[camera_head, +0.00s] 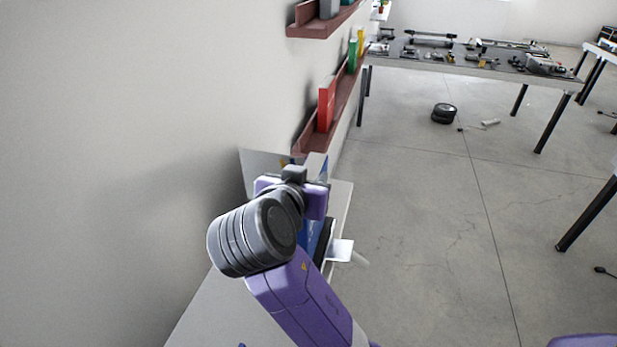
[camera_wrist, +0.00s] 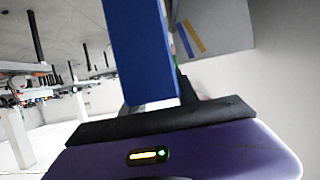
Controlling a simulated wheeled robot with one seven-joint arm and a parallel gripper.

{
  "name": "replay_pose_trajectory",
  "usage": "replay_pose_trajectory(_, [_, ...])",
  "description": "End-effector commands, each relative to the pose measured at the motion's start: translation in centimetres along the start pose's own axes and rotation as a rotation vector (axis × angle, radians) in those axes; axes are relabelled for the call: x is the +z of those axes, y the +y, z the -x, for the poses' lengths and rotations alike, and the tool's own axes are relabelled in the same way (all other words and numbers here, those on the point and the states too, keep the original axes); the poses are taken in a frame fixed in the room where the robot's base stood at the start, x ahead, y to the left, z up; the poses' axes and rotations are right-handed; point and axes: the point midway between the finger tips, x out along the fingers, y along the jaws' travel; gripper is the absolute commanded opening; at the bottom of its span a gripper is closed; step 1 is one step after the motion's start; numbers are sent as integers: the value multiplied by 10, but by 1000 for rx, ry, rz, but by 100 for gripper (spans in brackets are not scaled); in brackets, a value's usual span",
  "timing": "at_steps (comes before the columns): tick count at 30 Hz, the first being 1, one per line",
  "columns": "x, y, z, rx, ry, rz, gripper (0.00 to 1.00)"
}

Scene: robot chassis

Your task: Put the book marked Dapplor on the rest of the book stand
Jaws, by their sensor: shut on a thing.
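My gripper (camera_head: 313,203) is over the light table by the wall, its fingertips mostly hidden behind my wrist in the head view. It is shut on a blue book (camera_wrist: 140,50), which rises past the dark edge of the gripper in the wrist view. Some blue (camera_head: 311,236) also shows below the gripper in the head view. No title can be read. A pale panel (camera_head: 258,165) with blue and yellow stripes, perhaps the book stand, stands behind the gripper. It also shows in the wrist view (camera_wrist: 225,25). Its rest cannot be made out.
A dark upright thing and a white plate (camera_head: 341,250) are at the table's right edge. Reddish wall shelves (camera_head: 345,100) hold a red book (camera_head: 326,104) and others. The floor to the right is mostly clear, with a cluttered grey table (camera_head: 470,70) farther back.

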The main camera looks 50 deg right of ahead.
Motion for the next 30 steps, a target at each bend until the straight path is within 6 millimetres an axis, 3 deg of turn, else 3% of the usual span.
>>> replay_pose_trajectory(4, [2, 0, -1, -1, 3, -2, 0])
replay_pose_trajectory(5, [2, 0, -1, 0, 0, 0, 42])
replay_pose_trajectory(7, [2, 0, -1, 1, 0, 0, 56])
replay_pose_trajectory(8, [2, 0, -1, 1, 0, 0, 58])
replay_pose_trajectory(20, [-1, -1, 3, -2, 1, 0, 58])
replay_pose_trajectory(26, [0, -2, 34, -6, 2, -1, 58])
replay_pose_trajectory(30, [0, -2, 66, -8, 2, -1, 58])
